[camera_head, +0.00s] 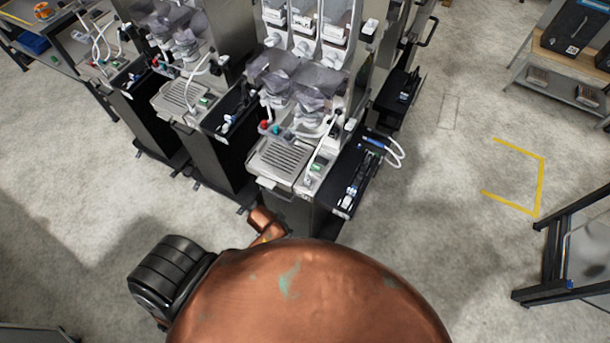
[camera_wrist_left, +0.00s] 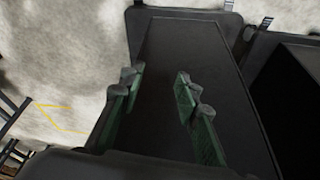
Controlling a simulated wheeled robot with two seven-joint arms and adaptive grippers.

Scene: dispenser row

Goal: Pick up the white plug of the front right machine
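The front right machine (camera_head: 283,166) stands in the middle of the head view, with a grey drip grate and a dark side shelf (camera_head: 367,183). A white looped cable (camera_head: 397,151) hangs at the shelf's right end. Small white and blue parts (camera_head: 350,199) lie along the shelf; I cannot tell which is the white plug. My left gripper (camera_wrist_left: 160,82) is open and empty in the left wrist view, its two green-padded fingers apart over a dark flat panel (camera_wrist_left: 185,55). It is not visible in the head view. My right gripper is in neither view.
More machines (camera_head: 186,98) stand in a row to the left. A wooden-topped table (camera_head: 570,58) is at the upper right, and a dark metal frame (camera_head: 565,255) at the lower right. Open concrete floor with a yellow marking (camera_head: 541,185) lies right of the machine.

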